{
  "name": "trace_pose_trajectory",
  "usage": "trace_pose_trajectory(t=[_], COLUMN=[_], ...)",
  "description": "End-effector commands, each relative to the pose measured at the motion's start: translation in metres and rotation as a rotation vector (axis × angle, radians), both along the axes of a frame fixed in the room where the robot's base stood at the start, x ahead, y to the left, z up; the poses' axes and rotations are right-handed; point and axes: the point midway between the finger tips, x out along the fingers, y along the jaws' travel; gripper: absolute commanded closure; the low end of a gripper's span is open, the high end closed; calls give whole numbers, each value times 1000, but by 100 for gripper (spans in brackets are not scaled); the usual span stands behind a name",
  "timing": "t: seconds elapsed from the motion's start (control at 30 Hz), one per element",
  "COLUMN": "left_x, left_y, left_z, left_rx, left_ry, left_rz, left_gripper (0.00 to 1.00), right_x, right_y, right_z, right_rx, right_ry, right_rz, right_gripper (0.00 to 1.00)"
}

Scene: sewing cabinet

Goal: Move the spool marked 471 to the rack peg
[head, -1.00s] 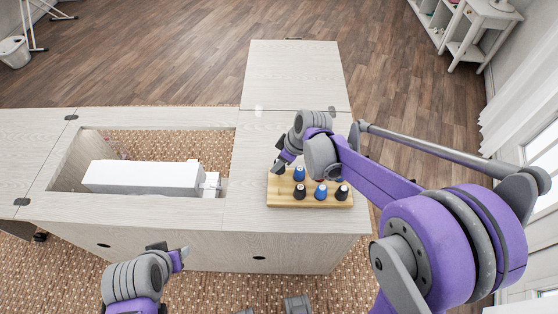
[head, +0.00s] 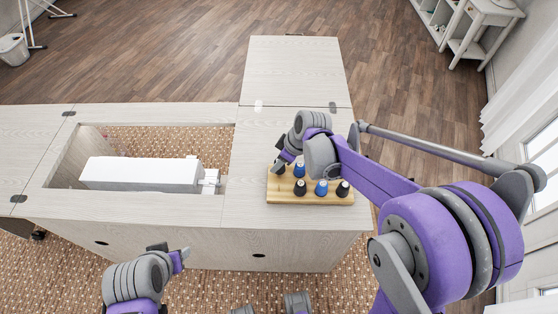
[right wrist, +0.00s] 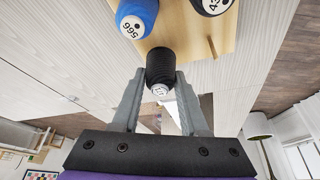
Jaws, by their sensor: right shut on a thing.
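A black spool (right wrist: 160,66) is between the fingers of my right gripper (right wrist: 158,78), which is shut on it. Its white end label (right wrist: 160,90) is too small to read. I cannot tell whether the spool still touches the rack. A bare thin peg (right wrist: 211,47) shows near the rack edge in the right wrist view. My left gripper (head: 182,257) is off in front of the cabinet; its jaws are unclear.
A blue spool marked 566 (right wrist: 135,17) and a partly cut-off black spool (right wrist: 211,4) stand on the rack. The head view shows several blue and black spools there. A white machine (head: 140,173) lies in the cabinet opening to the left. The cabinet top (head: 265,140) behind the rack is clear.

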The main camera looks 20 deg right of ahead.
Motion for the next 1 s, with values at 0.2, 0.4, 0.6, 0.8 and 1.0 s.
trace_pose_trajectory(t=[0.2, 0.4, 0.6, 0.8, 1.0], left_x=[0, 0, 0, 1, 2], left_y=[0, 0, 0, 0, 0], left_z=[0, 0, 0, 4, 9], left_rx=[0, 0, 0, 0, 0], left_ry=[0, 0, 0, -2, -4], left_rz=[0, 0, 0, 0, 0], left_gripper=[50, 50, 50, 50, 50], right_x=[0, 0, 0, -7, -17], right_y=[0, 0, -1, -8, -20], right_z=[0, 0, 2, 25, 64], right_rx=[0, 0, 0, 0, 0], right_ry=[0, 0, 0, 0, 0], right_rz=[0, 0, 0, -2, -2], right_gripper=[37, 22, 22, 22, 22])
